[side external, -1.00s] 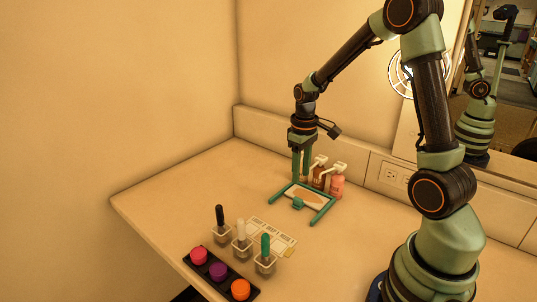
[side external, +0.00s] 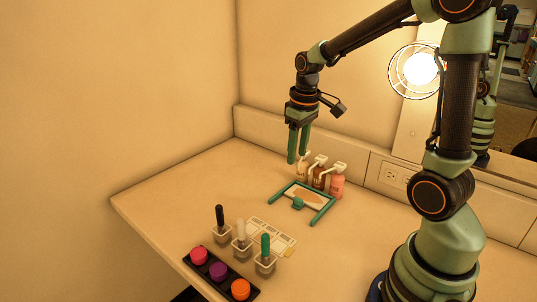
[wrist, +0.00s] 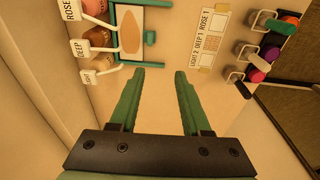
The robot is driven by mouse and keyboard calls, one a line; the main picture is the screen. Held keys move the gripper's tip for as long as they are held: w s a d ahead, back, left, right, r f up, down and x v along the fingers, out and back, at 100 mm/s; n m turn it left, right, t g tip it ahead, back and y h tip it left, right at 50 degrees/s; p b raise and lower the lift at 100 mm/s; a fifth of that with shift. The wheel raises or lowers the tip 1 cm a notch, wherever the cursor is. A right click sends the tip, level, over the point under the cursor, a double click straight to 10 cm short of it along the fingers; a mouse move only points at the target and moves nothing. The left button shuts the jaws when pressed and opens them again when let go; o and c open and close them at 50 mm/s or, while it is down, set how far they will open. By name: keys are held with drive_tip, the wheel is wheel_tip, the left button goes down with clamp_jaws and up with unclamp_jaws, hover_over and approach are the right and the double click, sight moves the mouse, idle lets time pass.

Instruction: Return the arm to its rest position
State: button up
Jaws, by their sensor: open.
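My gripper (side external: 299,145) hangs fingers-down above the back of the counter, clear of the surface and left of the pump bottles. In the wrist view my gripper (wrist: 158,85) shows its two green fingers apart, with nothing between them. My arm reaches from its base at the right of the side view, with the elbow raised high.
Pump bottles (side external: 319,177) stand at the back beside a green-framed holder with a palette (side external: 302,196). A printed card (side external: 270,236), several cups with handled tools (side external: 242,247) and a black tray of coloured pots (side external: 240,289) lie in front. The counter's left (side external: 170,195) is clear.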

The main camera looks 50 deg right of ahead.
drive_tip(key=s+a+r+t, duration=0.4)
drive_tip(key=s+a+r, duration=0.3)
drive_tip(key=a, duration=0.4)
drive_tip(key=shift+s+r, duration=0.15)
idle(0.5)
